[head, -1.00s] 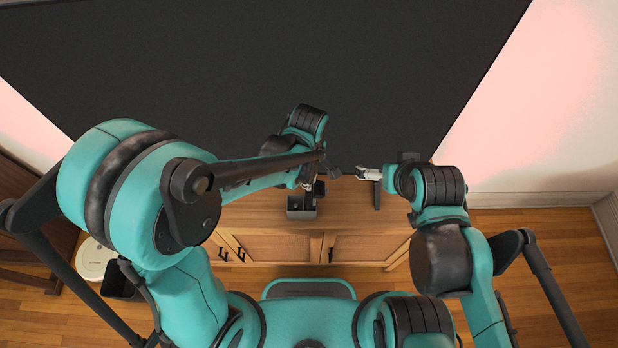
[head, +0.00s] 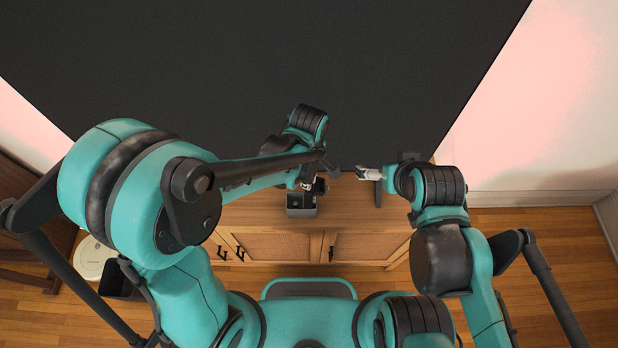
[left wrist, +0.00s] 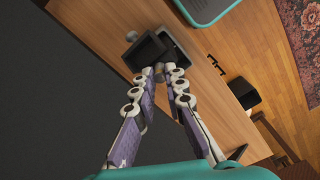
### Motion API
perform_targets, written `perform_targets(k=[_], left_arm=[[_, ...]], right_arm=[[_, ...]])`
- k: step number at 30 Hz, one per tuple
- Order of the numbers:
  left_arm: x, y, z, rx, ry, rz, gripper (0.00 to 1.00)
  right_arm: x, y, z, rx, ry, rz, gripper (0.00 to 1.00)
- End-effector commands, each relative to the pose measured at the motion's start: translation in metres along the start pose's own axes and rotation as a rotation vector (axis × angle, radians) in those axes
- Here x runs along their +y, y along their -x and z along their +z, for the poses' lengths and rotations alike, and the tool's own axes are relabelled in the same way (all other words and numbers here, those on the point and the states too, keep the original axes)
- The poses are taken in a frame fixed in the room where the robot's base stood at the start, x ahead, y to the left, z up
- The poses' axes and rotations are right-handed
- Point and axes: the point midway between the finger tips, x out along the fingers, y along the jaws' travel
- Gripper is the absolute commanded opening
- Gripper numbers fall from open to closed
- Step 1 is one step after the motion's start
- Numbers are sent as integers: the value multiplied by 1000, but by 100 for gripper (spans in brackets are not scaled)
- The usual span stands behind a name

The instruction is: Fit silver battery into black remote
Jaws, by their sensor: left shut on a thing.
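My left gripper (left wrist: 160,70) has its fingertips close together at the lower edge of a dark box-shaped piece (left wrist: 143,52). It is shut on this piece, which overlaps a grey open-topped box (left wrist: 180,52) behind it. In the head view the left gripper (head: 307,184) is above the grey box (head: 301,211), and the dark piece (head: 320,187) shows beside it. I cannot tell whether the dark piece is the black remote. I cannot make out a silver battery in either view. My right gripper (head: 367,174) is to the right, apart from the box; its jaws are too small to read.
The wooden cabinet (head: 345,212) carries the grey box. A large black screen (head: 400,70) rises behind, and a dark upright piece (head: 377,195) stands near my right gripper. Some of the cabinet top between box and upright is clear. A black bin (left wrist: 243,92) is on the floor.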

Motion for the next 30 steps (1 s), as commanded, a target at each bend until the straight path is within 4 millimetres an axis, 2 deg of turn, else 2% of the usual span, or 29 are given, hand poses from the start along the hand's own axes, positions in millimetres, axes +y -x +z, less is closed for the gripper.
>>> perform_targets(k=[20, 21, 23, 30], left_arm=[[0, -14, 0, 0, 0, 0, 0], [0, -14, 0, 0, 0, 0, 19], [0, -13, 0, 0, 0, 0, 35], [0, -13, 0, 0, 0, 0, 36]], right_arm=[[0, -11, 8, 0, 0, 0, 100], [0, -11, 8, 0, 0, 0, 100], [0, -10, 8, 0, 0, 0, 100], [0, -10, 7, 0, 0, 0, 100]])
